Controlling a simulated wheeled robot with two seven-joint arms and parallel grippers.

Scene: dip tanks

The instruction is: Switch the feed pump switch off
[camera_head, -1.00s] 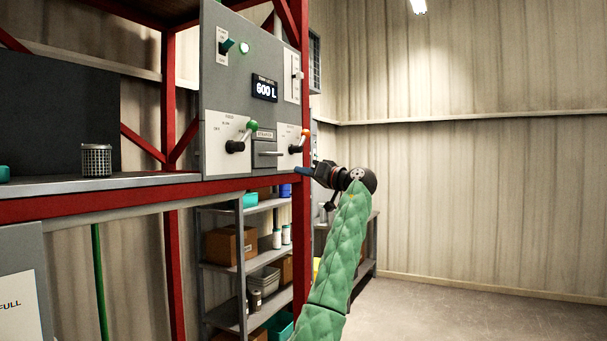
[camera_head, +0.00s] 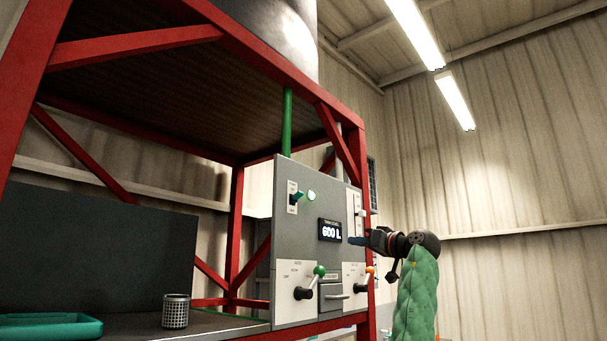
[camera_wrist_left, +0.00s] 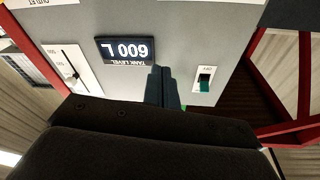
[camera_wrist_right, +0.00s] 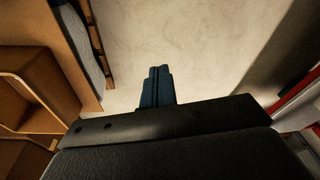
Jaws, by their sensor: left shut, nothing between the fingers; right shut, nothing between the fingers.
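The switch (camera_head: 297,196) with a teal lever sits on a white plate at the upper left of the grey panel (camera_head: 285,245). Its lever tip points up and outward, and its labels are too small to read. The switch also shows upside down in the left wrist view (camera_wrist_left: 204,84), right of my left gripper (camera_wrist_left: 161,72). My left gripper is shut and empty, apart from the switch; in the head view (camera_head: 354,241) it is near the panel's right edge. My right gripper (camera_wrist_right: 158,72) is shut and empty over bare floor.
The panel also carries a "600 L" display (camera_head: 330,230), a slider plate (camera_head: 355,213), a green-knobbed valve lever (camera_head: 319,270), an orange-knobbed one (camera_head: 370,269) and a drawer-like handle (camera_head: 333,296). Red frame posts (camera_head: 235,235) stand around it. A wire basket (camera_head: 175,311) and a teal tray (camera_head: 50,326) rest left.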

